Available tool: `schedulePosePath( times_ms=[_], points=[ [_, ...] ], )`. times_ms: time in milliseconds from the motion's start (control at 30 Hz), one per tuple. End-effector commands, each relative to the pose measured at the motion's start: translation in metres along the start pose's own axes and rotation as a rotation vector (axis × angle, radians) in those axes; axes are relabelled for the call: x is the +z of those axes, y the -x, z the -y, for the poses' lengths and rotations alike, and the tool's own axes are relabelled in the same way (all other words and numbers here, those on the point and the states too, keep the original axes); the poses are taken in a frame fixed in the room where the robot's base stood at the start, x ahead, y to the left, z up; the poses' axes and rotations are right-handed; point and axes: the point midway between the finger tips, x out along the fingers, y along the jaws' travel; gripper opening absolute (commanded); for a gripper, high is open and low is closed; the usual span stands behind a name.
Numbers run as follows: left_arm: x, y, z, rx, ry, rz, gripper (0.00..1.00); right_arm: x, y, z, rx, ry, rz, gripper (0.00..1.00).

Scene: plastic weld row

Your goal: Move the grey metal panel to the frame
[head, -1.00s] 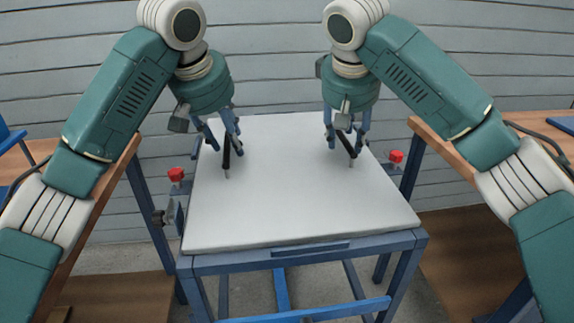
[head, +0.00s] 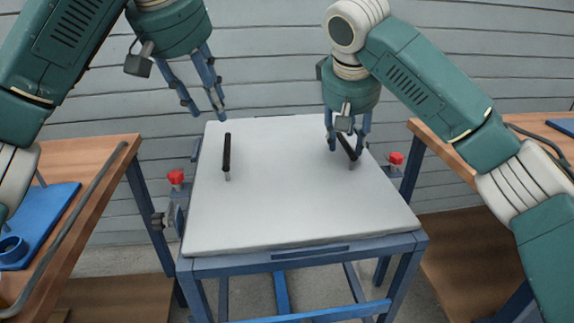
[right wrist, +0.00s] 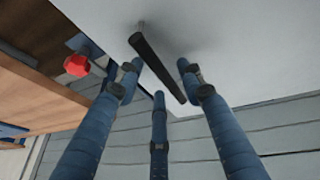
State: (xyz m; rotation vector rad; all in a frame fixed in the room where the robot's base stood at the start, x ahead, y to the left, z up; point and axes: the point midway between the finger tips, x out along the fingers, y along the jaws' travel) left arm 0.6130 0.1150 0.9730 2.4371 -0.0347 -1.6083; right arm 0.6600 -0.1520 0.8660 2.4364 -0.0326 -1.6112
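The light grey panel (head: 290,205) lies flat on a blue metal frame (head: 300,257) in the head view. It has two black bar handles, a left one (head: 227,152) and a right one (head: 347,146). My left gripper (head: 208,108) is open and empty, up and to the left of the panel's far left corner, clear of the left handle. My right gripper (head: 347,145) is at the right handle. In the right wrist view the spread fingers (right wrist: 158,80) stand around the handle (right wrist: 158,68), with gaps visible beside it.
Red knobs stand beside the frame at left (head: 176,176) and right (head: 396,158). A wooden bench (head: 90,185) with a blue mat (head: 45,215) is at the left, and another wooden bench (head: 440,150) at the right. A grey slatted wall (head: 270,60) is behind.

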Motion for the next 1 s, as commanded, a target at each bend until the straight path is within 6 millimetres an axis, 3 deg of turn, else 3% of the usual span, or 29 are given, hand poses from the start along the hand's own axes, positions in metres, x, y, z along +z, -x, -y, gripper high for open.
schedulePosePath(
  times_ms=[167,600,800,1000],
  points=[
    [0.0,0.002,0.0,0.0,0.0,0.001,0.38,-0.001,0.02,0.0,0.0,0.0,-0.004,0.38],
    [0.0,0.002,0.0,0.0,-0.001,0.0,0.38,-0.001,0.104,0.0,0.002,-0.001,-0.003,0.38],
    [0.0,0.002,0.0,0.0,-0.001,0.0,0.38,0.0,0.119,0.0,0.001,0.0,-0.002,0.38],
    [0.0,0.002,0.0,0.0,-0.001,0.0,0.38,0.0,0.12,0.0,0.0,0.0,0.0,0.38]
  ],
)
